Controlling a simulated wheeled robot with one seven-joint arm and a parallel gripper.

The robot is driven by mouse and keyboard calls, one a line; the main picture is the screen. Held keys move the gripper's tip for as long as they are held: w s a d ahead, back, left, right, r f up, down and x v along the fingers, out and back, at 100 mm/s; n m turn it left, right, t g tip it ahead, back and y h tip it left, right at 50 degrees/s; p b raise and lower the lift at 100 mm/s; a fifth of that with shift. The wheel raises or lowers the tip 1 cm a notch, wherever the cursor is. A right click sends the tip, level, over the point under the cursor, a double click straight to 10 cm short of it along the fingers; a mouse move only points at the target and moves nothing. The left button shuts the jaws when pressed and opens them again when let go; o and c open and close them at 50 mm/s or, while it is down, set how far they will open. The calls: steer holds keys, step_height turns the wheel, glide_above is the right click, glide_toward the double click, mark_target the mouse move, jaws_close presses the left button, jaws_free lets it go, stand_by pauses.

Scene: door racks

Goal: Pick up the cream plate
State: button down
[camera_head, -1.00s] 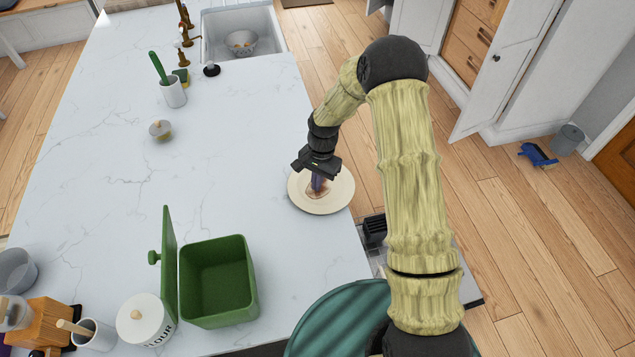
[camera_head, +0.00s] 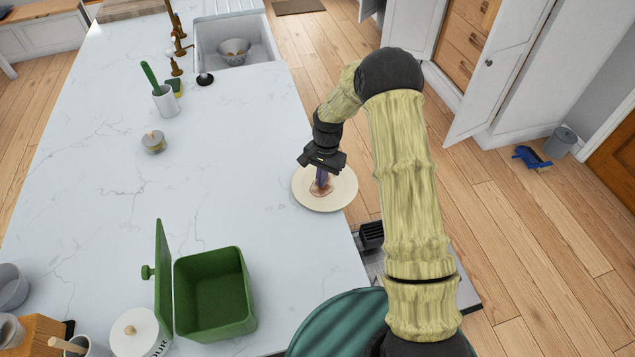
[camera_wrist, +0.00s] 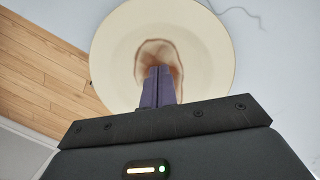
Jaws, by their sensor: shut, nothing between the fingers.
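The cream plate (camera_head: 340,194) lies flat on the white marble counter near its right edge, with a brownish mark around its middle. It also shows in the wrist view (camera_wrist: 206,40), where its rim reaches past the counter's edge in the picture. My gripper (camera_head: 322,184) points down over the middle of the plate. Its purple fingers are together in the wrist view (camera_wrist: 158,76), with nothing between them. I cannot tell whether the fingertips touch the plate. The fingers hide part of the plate's centre.
An open green bin (camera_head: 213,297) stands at the front of the counter (camera_head: 235,130), beside a white flour jar (camera_head: 138,335). A utensil cup (camera_head: 166,103) and a small lidded jar (camera_head: 153,143) stand at the left. The counter between them and the plate is clear.

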steer(key=shift+s+a+r, duration=0.15)
steer(key=shift+a+r, duration=0.1)
steer(key=shift+d+r+p, duration=0.2)
steer(key=shift+r+p, duration=0.1)
steer(key=shift+r, duration=0.1)
steer(key=w+d+b, duration=0.1)
steer(key=w+d, duration=0.1)
steer(key=w, duration=0.1)
steer(key=w+d+b, duration=0.1)
steer(key=w+d, duration=0.1)
steer(key=w, duration=0.1)
steer(key=w+d+b, duration=0.1)
steer(key=w+b, duration=0.1)
steer(key=w, duration=0.1)
steer(key=shift+d+f, duration=0.2)
steer(key=shift+d, duration=0.2)
steer(key=shift+w+d+r, duration=0.1)
steer(key=shift+w+d, duration=0.3)
steer(key=shift+w, duration=0.15)
